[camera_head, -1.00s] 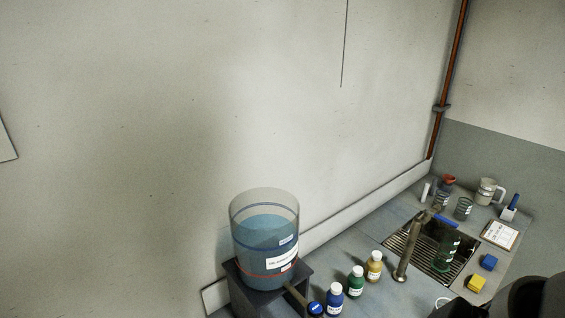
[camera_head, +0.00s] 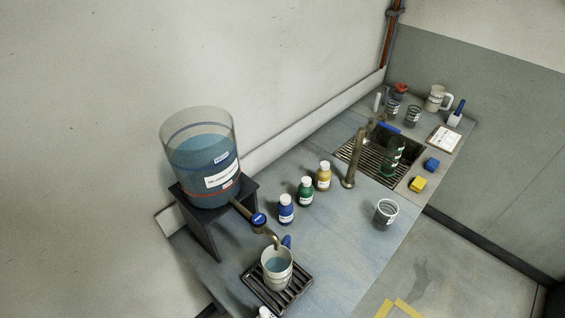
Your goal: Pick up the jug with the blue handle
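The jug with the blue handle (camera_head: 277,271) is pale, holds blue liquid and stands on a dark slatted drip grate (camera_head: 258,291) at the front of the counter. Its blue handle (camera_head: 287,241) shows at its back right, partly hidden behind the rim. The spout of a brass tap with a blue knob (camera_head: 258,219) ends just above the jug. The tap comes from a clear tank of blue liquid (camera_head: 204,155) on a dark stand. Neither of my grippers is in view.
Blue, green and yellow bottles (camera_head: 305,191) stand behind the tap. A clear cup (camera_head: 385,213) stands near the counter's right edge. A sink (camera_head: 352,151) with a faucet (camera_head: 350,170) lies farther back. Another white jug (camera_head: 435,98) is at the far end. A white cap (camera_head: 265,313) shows at the bottom edge.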

